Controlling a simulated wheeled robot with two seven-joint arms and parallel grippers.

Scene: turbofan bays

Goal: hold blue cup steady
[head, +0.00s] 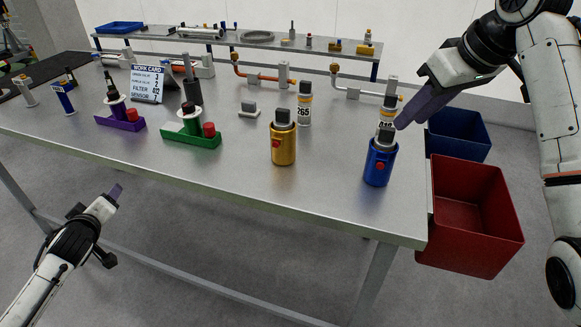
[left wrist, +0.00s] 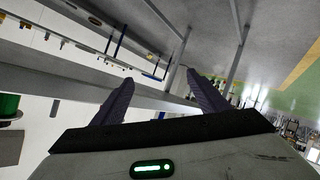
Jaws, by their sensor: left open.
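The blue cup (head: 380,163), with a red button on its front and a dark grey piece in its top, stands upright near the right end of the metal table (head: 235,165). My right gripper (head: 403,122) comes in from the upper right, its fingertips just above and right of the cup's top. I cannot tell whether they touch it. Its fingers overlap, so its opening is unclear. My left gripper (head: 114,194) is low in front of the table at the left, far from the cup. The left wrist view shows its two fingers (left wrist: 160,77) apart with nothing between them.
A gold cup (head: 283,146) stands left of the blue one, with labelled canisters behind (head: 304,108). Green (head: 190,138) and purple (head: 119,122) holders stand further left. Red (head: 470,215) and blue (head: 458,133) bins are beyond the right edge. The table's front strip is clear.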

